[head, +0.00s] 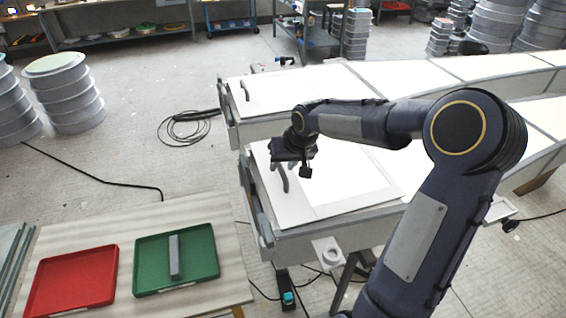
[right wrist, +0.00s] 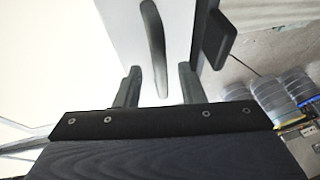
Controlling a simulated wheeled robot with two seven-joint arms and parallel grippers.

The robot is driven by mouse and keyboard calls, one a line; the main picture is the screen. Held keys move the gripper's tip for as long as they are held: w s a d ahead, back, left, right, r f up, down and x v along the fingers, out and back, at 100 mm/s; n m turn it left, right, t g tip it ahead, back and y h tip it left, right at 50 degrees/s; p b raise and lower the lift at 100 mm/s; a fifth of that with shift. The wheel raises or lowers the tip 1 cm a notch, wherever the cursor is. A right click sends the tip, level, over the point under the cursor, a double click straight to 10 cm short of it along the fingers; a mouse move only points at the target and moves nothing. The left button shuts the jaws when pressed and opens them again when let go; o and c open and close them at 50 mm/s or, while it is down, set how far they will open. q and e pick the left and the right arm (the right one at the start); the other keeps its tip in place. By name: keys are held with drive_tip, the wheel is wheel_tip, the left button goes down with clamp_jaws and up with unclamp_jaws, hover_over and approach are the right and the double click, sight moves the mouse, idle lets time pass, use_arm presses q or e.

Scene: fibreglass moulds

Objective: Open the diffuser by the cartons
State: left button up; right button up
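Two pale diffuser panels in grey frames lie side by side. The near diffuser (head: 345,187) has a curved grey handle (head: 281,179) near its left edge; the far diffuser (head: 290,90) has a similar handle (head: 245,91). Both look closed. My right gripper (head: 292,163) is over the left part of the near diffuser, close to its handle. In the right wrist view my right gripper (right wrist: 158,82) is open, and the handle (right wrist: 154,45) shows ahead between its two fingers. Contact is not visible. I cannot clearly make out cartons. My left gripper is out of view.
A table (head: 200,212) at lower left bears a red tray (head: 113,285) and a green tray (head: 142,280) holding a grey bar (head: 174,258). Round stacks (head: 70,92) stand at left. A cable (head: 190,125) coils on the floor. Shelving (head: 305,35) stands behind.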

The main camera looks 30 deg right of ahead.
drive_tip(key=shift+f, duration=0.1)
clamp_jaws()
drive_tip(key=shift+d, duration=0.1)
idle(0.3)
